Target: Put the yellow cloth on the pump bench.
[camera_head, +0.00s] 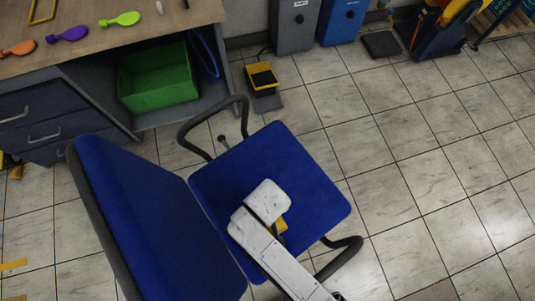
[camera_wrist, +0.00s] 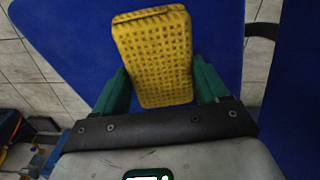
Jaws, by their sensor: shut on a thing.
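The yellow cloth (camera_wrist: 155,52) is a thick folded pad with a dimpled surface. In the wrist view it sits between the two green fingers of my gripper (camera_wrist: 162,85), which are shut on it. A small yellow part of the cloth (camera_head: 282,225) shows beside my arm in the head view. Cloth and gripper are over the blue chair seat (camera_head: 300,170); I cannot tell whether the cloth touches it. My fingers are hidden in the head view. No bench is clearly marked as the pump bench; a wooden-topped desk (camera_head: 85,30) stands at upper left.
The chair's blue backrest (camera_head: 145,215) and black armrests flank my arm.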

